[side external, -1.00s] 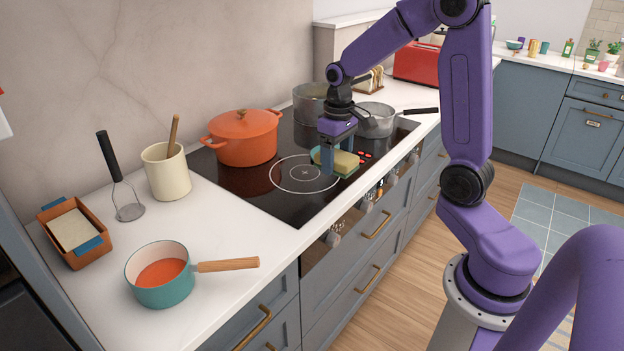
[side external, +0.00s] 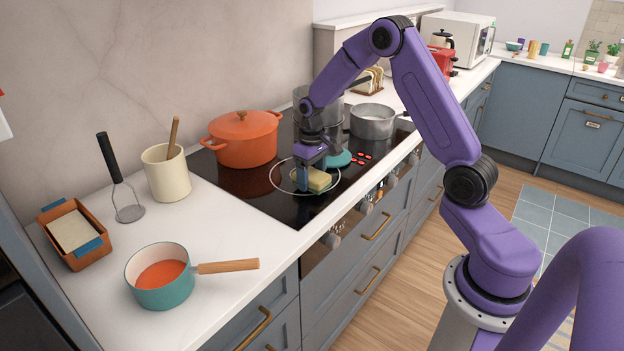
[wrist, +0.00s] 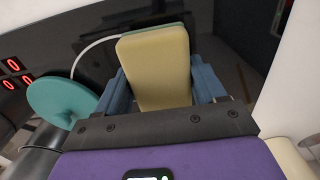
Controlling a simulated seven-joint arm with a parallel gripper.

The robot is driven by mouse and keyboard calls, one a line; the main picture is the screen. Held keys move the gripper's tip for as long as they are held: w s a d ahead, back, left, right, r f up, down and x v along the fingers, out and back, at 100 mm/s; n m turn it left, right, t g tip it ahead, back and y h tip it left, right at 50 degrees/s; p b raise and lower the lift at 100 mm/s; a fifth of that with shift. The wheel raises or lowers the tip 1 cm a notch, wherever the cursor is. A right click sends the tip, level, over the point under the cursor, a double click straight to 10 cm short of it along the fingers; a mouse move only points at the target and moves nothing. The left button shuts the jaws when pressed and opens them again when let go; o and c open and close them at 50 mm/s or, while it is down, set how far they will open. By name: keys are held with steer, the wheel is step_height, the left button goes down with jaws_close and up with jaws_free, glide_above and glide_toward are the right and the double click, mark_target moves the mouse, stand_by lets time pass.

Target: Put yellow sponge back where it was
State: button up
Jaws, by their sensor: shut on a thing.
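My gripper (side external: 311,183) is shut on the yellow sponge (side external: 320,180), low over the black hob (side external: 255,190) at the white-ringed zone. I cannot tell whether the sponge touches the glass. In the wrist view the sponge (wrist: 157,65) stands out between the two blue fingers, yellow face to the camera, with a thin green layer at its far end. A round teal disc (side external: 340,158) lies on the hob just behind the gripper; it also shows left of the fingers in the wrist view (wrist: 60,97).
An orange lidded pot (side external: 246,140) stands left of the gripper. A tall pot (side external: 310,98) and a grey saucepan (side external: 372,122) stand behind it. The counter nearer the camera holds a teal saucepan (side external: 160,285), a cream utensil crock (side external: 166,172), a masher and a brown dish (side external: 75,233).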

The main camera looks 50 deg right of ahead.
steer(key=shift+f, duration=0.6)
steer(key=shift+f, duration=0.15)
steer(key=o, duration=1)
